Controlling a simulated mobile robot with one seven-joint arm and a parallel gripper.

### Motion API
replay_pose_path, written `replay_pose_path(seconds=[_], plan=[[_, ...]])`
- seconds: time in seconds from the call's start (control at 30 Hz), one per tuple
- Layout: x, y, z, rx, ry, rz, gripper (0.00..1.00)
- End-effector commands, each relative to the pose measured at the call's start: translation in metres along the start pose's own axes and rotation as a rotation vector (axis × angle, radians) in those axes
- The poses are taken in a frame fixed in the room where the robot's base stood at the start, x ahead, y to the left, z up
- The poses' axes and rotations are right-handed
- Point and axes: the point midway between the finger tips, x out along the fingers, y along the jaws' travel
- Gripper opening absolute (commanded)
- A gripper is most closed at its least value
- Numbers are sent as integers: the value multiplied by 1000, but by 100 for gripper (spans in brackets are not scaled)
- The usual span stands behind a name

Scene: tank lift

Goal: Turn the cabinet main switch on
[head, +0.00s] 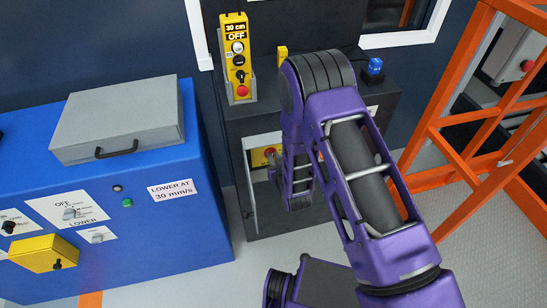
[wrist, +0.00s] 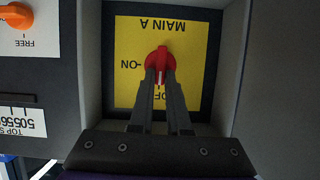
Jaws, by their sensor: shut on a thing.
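In the wrist view, which is upside down, the red switch knob (wrist: 161,57) sits on a yellow plate (wrist: 192,75) marked MAIN A. ON is at the left of the knob, and the other label below is partly hidden by my fingers. My gripper (wrist: 160,74) is shut on the knob, whose grip looks about vertical in this view. In the head view the dark cabinet (head: 236,127) stands behind my arm, with the yellow plate (head: 260,158) in its opening. My gripper is mostly hidden there by my arm.
The small cabinet door (head: 250,198) hangs open. A yellow pendant (head: 236,62) reading 30 cm OFF stands on the cabinet top, with a blue item (head: 375,67) farther right. A blue console (head: 170,235) is at the left. An orange frame (head: 436,120) stands at the right.

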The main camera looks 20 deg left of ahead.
Motion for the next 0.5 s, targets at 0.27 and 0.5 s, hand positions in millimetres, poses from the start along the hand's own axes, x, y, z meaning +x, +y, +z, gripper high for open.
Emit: replay_pose_path(seconds=[0.27,0.5], plan=[[2,5,4,142,0,-54,0],[2,11,5,343,1,-136,0]])
